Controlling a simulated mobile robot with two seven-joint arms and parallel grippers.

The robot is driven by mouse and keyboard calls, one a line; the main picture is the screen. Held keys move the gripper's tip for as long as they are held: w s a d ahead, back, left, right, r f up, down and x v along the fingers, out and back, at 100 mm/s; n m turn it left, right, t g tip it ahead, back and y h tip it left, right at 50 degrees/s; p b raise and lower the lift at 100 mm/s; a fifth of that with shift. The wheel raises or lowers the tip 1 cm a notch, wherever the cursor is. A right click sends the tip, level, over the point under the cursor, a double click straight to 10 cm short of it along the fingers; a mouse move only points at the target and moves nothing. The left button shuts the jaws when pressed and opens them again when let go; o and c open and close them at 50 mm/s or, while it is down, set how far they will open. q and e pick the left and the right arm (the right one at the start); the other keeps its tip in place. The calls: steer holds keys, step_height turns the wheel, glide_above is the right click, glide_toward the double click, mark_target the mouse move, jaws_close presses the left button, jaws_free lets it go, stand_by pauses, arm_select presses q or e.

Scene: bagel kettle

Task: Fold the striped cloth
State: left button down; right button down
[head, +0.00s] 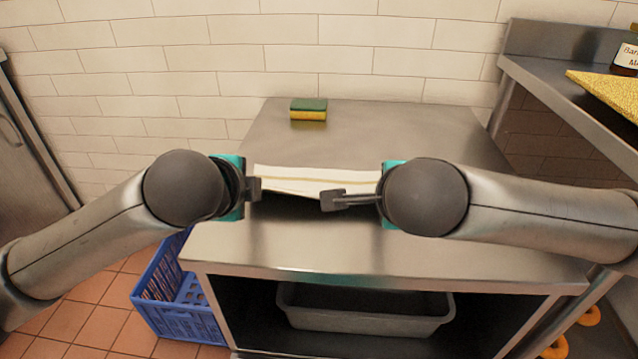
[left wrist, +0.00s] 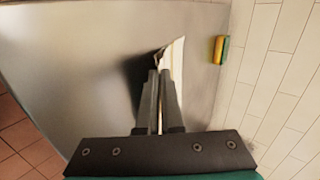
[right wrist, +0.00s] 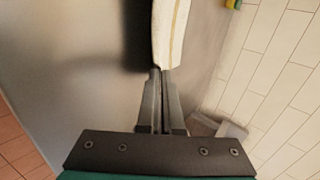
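The striped cloth (head: 315,180) is white with a tan stripe and stretches between my two grippers above the steel table, with a dark shadow below its near edge. My left gripper (head: 254,190) is at its left end; in the left wrist view the fingers (left wrist: 160,75) are together with a cloth corner (left wrist: 175,62) at their tips. My right gripper (head: 327,200) is at its near edge, toward the right; in the right wrist view the fingers (right wrist: 160,75) are closed on the cloth (right wrist: 169,35). My right arm hides part of the cloth's right end.
A green and yellow sponge (head: 308,109) lies at the back of the steel table (head: 400,130). A shelf at right holds a yellow cloth (head: 608,92) and a dark labelled jar (head: 626,56). A blue crate (head: 180,310) stands on the floor at left. A grey tub (head: 365,312) sits underneath.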

arm_select(q)
steer(key=shift+s+f+t, duration=0.3)
steer(key=shift+s, duration=0.05)
arm_select(e)
steer(key=shift+s+f+t, duration=0.3)
steer(key=shift+s+f, duration=0.05)
arm_select(q)
steer(key=c, duration=1.5)
jaws_free()
steer(key=shift+c, duration=0.2)
arm_select(e)
steer(key=c, duration=1.5)
jaws_free()
steer(key=shift+c, duration=0.2)
